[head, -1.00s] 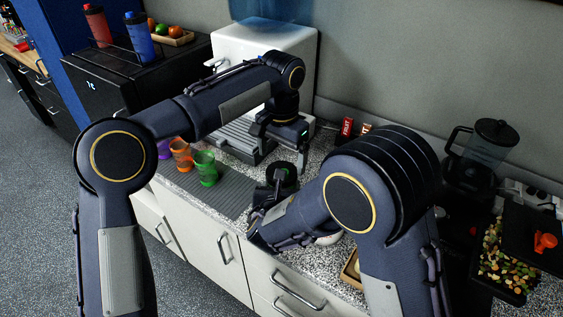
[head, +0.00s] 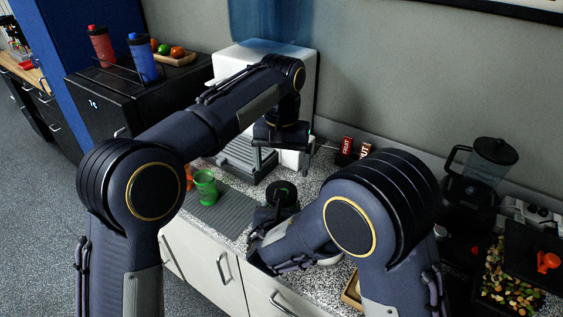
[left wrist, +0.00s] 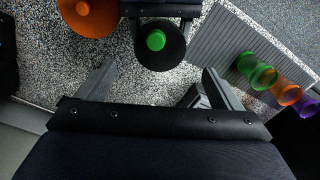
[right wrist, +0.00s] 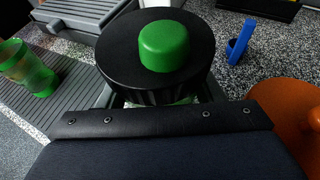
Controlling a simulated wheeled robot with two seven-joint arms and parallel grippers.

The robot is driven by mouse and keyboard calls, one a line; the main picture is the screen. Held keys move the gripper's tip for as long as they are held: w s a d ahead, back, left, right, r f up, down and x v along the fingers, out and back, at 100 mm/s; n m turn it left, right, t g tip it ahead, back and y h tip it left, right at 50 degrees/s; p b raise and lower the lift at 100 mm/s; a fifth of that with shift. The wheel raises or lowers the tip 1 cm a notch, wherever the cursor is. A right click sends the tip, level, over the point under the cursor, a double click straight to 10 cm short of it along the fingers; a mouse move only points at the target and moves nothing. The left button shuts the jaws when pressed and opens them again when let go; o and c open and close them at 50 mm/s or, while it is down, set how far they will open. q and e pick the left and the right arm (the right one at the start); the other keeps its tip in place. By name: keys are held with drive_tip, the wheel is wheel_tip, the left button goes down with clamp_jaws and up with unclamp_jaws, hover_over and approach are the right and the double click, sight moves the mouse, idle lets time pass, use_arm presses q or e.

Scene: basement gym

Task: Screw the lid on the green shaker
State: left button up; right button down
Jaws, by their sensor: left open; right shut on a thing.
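A black lid with a green cap (right wrist: 164,46) is upright between the fingers of my right gripper (right wrist: 160,98), on a body that is mostly hidden; a pale green sliver shows below its ribbed edge. The lid also shows in the head view (head: 284,192) and the left wrist view (left wrist: 157,42). Whether it is fully screwed down cannot be told. My left gripper (head: 281,160) is open and empty, above and apart from the lid, fingers pointing down. A translucent green cup (head: 205,187) stands on the grey ribbed mat to the left; it also shows in the right wrist view (right wrist: 27,68).
Orange (left wrist: 285,93) and purple (left wrist: 306,106) cups stand beside the green cup. An orange round thing (left wrist: 92,14) is close to the held lid. A blue item (right wrist: 240,42) stands behind. The white dispenser (head: 225,65) and blender (head: 485,163) flank the work area.

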sight(281, 187)
use_arm(q)
drive_tip(key=shift+f, duration=0.1)
drive_tip(key=shift+f, duration=3.9)
drive_tip(key=shift+c, duration=0.5)
drive_tip(key=c, duration=0.9)
drive_tip(key=o, duration=1.1)
drive_tip(key=shift+o, duration=0.2)
drive_tip(key=shift+r, duration=0.1)
wheel_tip(281, 187, up, 12)
